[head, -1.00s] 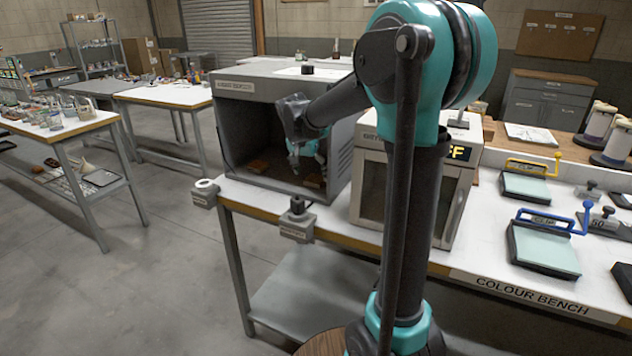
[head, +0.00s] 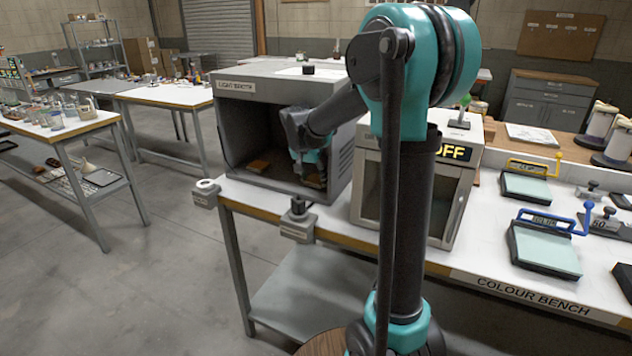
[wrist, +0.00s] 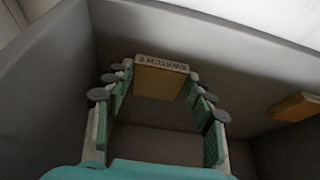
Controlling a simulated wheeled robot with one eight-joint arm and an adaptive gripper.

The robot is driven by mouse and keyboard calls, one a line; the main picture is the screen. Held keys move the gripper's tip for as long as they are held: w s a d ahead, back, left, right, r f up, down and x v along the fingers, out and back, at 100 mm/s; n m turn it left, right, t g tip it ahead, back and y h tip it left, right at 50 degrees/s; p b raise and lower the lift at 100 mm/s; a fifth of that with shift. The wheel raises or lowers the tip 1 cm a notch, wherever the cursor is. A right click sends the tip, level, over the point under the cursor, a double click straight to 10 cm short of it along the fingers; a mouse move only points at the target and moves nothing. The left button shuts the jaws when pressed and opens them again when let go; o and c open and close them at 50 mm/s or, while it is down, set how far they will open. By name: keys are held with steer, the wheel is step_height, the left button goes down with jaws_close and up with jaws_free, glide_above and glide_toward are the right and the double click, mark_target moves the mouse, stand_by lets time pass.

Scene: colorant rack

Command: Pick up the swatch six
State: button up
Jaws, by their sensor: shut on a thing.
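Swatch six (wrist: 158,82) is a small tan block with a pale label strip along its top edge, upside down in the wrist view. My gripper (wrist: 161,72) has its fingertips at the two sides of the block and is shut on it. In the head view my gripper (head: 308,168) is inside the light booth (head: 235,87), low over its floor. My wrist hides most of the held block there. Whether the block touches the booth floor I cannot tell.
Another tan swatch (wrist: 298,106) lies to the right in the wrist view. The booth's walls and roof surround my gripper. A white oven-like box (head: 405,195) stands to the right.

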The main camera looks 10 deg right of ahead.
steer(key=shift+s+a+r, duration=0.3)
steer(key=shift+s+r, duration=0.1)
steer(key=shift+r, duration=0.05)
steer(key=s+a+r, duration=0.7)
steer(key=s, duration=0.3)
steer(key=shift+s+a, duration=0.3)
steer(key=shift+s, duration=0.1)
